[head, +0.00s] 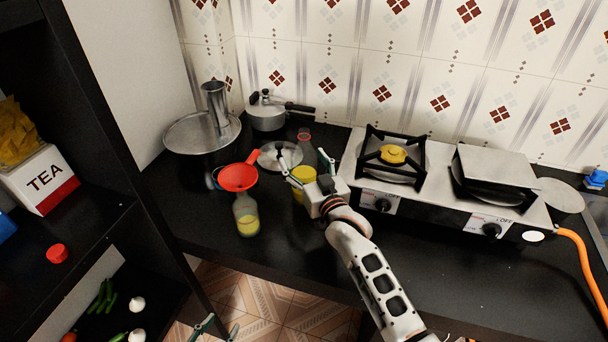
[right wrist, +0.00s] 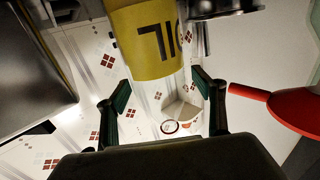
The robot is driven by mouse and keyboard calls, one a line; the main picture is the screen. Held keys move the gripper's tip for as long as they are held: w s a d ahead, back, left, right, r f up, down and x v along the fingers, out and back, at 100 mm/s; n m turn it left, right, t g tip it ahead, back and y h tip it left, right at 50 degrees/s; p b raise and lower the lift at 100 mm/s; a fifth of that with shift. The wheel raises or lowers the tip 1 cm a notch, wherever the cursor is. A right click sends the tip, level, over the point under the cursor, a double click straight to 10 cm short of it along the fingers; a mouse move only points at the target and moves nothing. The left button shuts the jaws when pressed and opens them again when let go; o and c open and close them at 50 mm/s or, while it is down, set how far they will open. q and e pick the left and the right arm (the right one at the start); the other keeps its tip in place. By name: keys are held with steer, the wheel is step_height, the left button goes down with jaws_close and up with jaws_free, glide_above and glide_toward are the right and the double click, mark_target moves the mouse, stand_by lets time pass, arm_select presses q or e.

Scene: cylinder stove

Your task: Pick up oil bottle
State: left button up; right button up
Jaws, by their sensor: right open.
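The oil bottle (head: 303,176) stands upright on the dark counter, left of the stove. It is clear, with a yellow band. In the right wrist view the yellow label (right wrist: 148,40) reads "OIL" upside down, with the clear neck and red-rimmed mouth below it. My right gripper (head: 304,168) is open at the bottle, its fingers apart on either side of it in the head view. In the right wrist view the open fingers (right wrist: 162,93) flank the clear upper part; I cannot tell whether they touch it. My left gripper (head: 218,328) is open and empty at the bottom edge.
A round lid (head: 280,155), a pressure cooker (head: 266,112) and a wide pan (head: 185,138) are behind. The stove (head: 352,165) stands right. A shelf fills the left.

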mark_target(304, 130)
arm_select(q)
steer(key=shift+s+f, duration=0.1)
steer(key=shift+s, duration=0.1)
arm_select(e)
steer(key=shift+r, duration=0.1)
steer(key=c, duration=1.6)
steer(key=shift+o, duration=0.2)
step_height(304, 130, up, 9)
steer(key=shift+f+p, duration=0.15)
steer(key=shift+p, duration=0.2)
arm_select(q)
steer(key=shift+s+a+f, duration=0.3)
steer(key=shift+s+a, duration=0.05)
arm_select(e)
steer(key=shift+r, duration=0.7)
